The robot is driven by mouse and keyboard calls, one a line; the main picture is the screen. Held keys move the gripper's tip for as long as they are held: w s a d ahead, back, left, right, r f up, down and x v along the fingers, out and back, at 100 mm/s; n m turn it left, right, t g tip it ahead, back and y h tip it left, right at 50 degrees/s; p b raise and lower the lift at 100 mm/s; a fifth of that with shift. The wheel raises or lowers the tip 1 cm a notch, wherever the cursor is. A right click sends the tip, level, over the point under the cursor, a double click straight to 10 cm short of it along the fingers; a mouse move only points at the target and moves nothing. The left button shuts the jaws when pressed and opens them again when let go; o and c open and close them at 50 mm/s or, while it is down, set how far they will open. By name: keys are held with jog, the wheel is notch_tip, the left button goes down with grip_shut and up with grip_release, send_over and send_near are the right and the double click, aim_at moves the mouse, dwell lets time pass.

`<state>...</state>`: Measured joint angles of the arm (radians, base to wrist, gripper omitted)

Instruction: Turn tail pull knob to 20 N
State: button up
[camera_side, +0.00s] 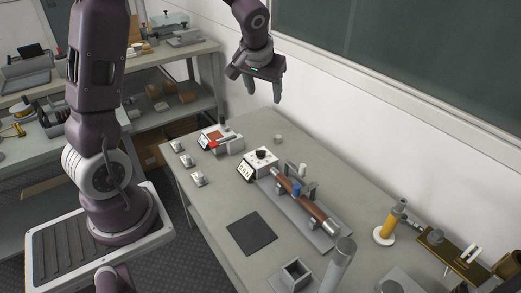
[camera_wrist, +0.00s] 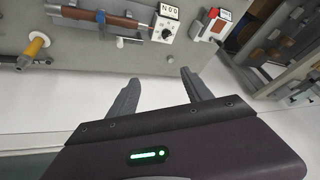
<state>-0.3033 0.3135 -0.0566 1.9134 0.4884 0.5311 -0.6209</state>
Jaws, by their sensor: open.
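A white box with a black knob on top (camera_side: 261,154) stands in the middle of the bench, and a small tilted display (camera_side: 246,170) on its front seems to read near 0 N. It also shows in the wrist view, with the knob (camera_wrist: 166,33) on its face and the display (camera_wrist: 169,11) above. A brown rod with a blue clamp (camera_side: 306,197) lies in a grey fixture beside this box. My gripper (camera_side: 264,86) is open and empty, high above the back of the bench near the wall. Its two fingers (camera_wrist: 160,88) show apart in the wrist view, away from the knob.
A second box with a red part and display (camera_side: 215,140) stands behind the knob box. Several small switch units (camera_side: 187,160) line the bench's left edge. A yellow cylinder (camera_side: 390,224) stands at right. A dark mat (camera_side: 251,233) lies in front. The wall is close behind my gripper.

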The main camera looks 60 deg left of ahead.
jog(key=w+a+f+n, duration=0.1)
jog(key=w+a+f, duration=0.25)
jog(key=f, duration=0.35)
jog(key=w+a+f+n, duration=0.1)
jog(key=w+a+f, duration=0.1)
jog(key=a+f, duration=0.35)
jog(key=n, duration=0.1)
send_near(261, 151)
jog(key=w+a, duration=0.1)
jog(key=shift+g+h, duration=0.3)
jog(key=shift+g, duration=0.1)
jog(key=x, duration=0.8)
jog(key=shift+f, duration=0.1)
jog(key=shift+c, duration=0.5)
jog(key=shift+d, duration=0.1)
grip_shut()
jog(key=shift+s, duration=0.1)
